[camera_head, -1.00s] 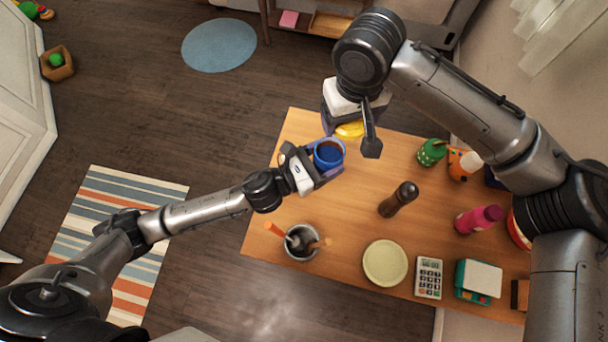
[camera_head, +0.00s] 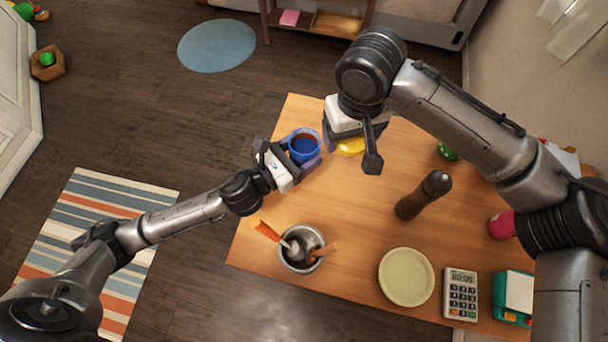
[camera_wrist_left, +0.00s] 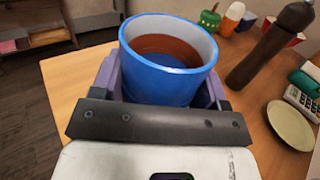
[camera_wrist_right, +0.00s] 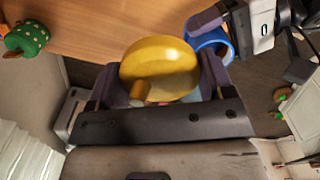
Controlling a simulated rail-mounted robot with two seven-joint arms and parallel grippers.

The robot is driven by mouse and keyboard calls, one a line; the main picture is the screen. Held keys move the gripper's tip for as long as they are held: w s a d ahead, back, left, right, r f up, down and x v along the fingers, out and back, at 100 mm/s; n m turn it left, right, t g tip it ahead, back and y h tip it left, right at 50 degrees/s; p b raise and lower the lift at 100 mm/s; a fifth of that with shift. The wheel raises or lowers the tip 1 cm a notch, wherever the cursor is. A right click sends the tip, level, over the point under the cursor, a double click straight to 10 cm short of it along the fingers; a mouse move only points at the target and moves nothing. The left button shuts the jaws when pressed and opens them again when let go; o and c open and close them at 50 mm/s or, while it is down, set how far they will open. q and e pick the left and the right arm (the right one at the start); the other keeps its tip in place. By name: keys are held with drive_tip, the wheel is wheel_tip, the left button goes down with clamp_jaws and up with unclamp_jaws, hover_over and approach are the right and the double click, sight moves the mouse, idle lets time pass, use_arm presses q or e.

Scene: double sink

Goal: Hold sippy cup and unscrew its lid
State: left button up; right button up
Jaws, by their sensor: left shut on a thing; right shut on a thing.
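My left gripper (camera_head: 295,160) is shut on an open blue cup (camera_head: 318,157). The cup stands about upright, its inside showing brown and blue; it also fills the middle of the left wrist view (camera_wrist_left: 168,80). My right gripper (camera_wrist_right: 160,85) is shut on a yellow lid (camera_wrist_right: 160,62) with a short spout. In the head view the lid (camera_head: 350,146) shows partly below the right gripper. Lid and cup look apart, side by side. A light blue patch shows under the lid in the right wrist view; I cannot tell what it is.
On the wooden table (camera_head: 340,215) stand a dark pepper mill (camera_head: 423,195), a metal pot with utensils (camera_head: 301,262), a pale green plate (camera_head: 406,277), a calculator (camera_head: 461,293) and a pink bottle (camera_head: 501,225). A green container (camera_wrist_right: 27,38) stands beyond my right gripper. The table's middle is clear.

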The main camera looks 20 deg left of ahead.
sight(303, 163)
use_arm(q)
drive_tip(key=f, duration=0.2)
drive_tip(key=f+b, duration=0.1)
drive_tip(key=f, duration=0.2)
drive_tip(key=shift+s+d, duration=0.1)
drive_tip(key=shift+s, duration=0.1)
use_arm(e)
wheel_tip(303, 163, down, 2)
drive_tip(key=shift+s+d+f, duration=0.1)
drive_tip(key=shift+s, duration=0.05)
use_arm(q)
drive_tip(key=shift+w+f+b, duration=0.15)
drive_tip(key=shift+f+b, duration=0.25)
drive_tip(key=shift+f, duration=0.15)
drive_tip(key=shift+f+b, duration=0.7)
drive_tip(key=shift+f, duration=1.1)
use_arm(e)
drive_tip(key=shift+f, duration=0.75)
use_arm(q)
drive_tip(key=shift+f, duration=0.2)
drive_tip(key=o, duration=1.7)
drive_tip(key=shift+r, duration=0.15)
